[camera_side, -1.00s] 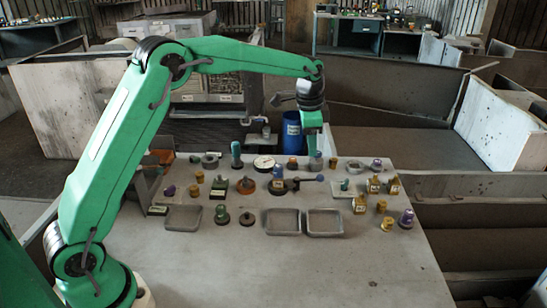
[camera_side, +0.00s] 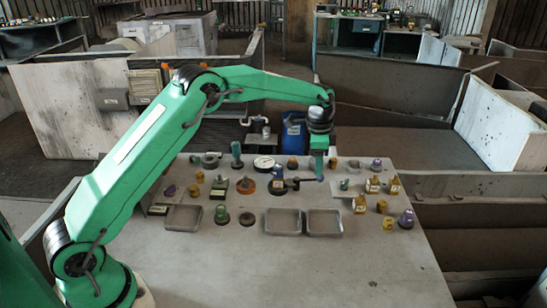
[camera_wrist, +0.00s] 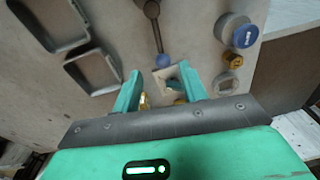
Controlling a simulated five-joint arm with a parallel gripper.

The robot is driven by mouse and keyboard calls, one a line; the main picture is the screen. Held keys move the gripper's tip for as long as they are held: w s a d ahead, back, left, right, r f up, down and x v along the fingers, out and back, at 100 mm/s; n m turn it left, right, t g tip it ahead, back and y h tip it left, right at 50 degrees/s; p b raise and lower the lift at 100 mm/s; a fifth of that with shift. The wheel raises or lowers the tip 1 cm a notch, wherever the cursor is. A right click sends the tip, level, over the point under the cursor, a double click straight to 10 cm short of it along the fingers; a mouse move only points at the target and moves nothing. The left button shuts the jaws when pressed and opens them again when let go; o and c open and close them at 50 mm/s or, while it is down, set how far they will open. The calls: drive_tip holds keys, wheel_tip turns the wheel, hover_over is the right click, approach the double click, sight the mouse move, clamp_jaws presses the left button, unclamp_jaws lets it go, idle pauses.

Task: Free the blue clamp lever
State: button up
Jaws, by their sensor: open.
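The clamp lever is a dark arm with a blue knob (camera_wrist: 162,61) at its free end. Its dark shaft (camera_wrist: 157,38) runs up the wrist view to a dark round pivot. In the side view the blue knob (camera_side: 320,179) shows at the right end of the dark bar. My gripper (camera_wrist: 158,80) is open, with its two green fingers apart. The knob appears just beyond the gap between the fingertips in the wrist view. In the side view my gripper (camera_side: 319,174) is low over the knob; I cannot tell whether they touch.
Two grey trays, one (camera_side: 283,235) and another (camera_side: 324,234), lie in front of the lever. A pale square piece with a hole (camera_wrist: 170,76) is by the fingertips. Yellow and purple-topped parts (camera_side: 406,219) stand to the right. The table front is clear.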

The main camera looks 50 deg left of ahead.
drive_tip(key=shift+w+a+f, duration=0.1)
drive_tip(key=shift+f, duration=1.3)
drive_tip(key=shift+w+a+f, duration=0.1)
drive_tip(key=shift+f, duration=1.3)
clamp_jaws()
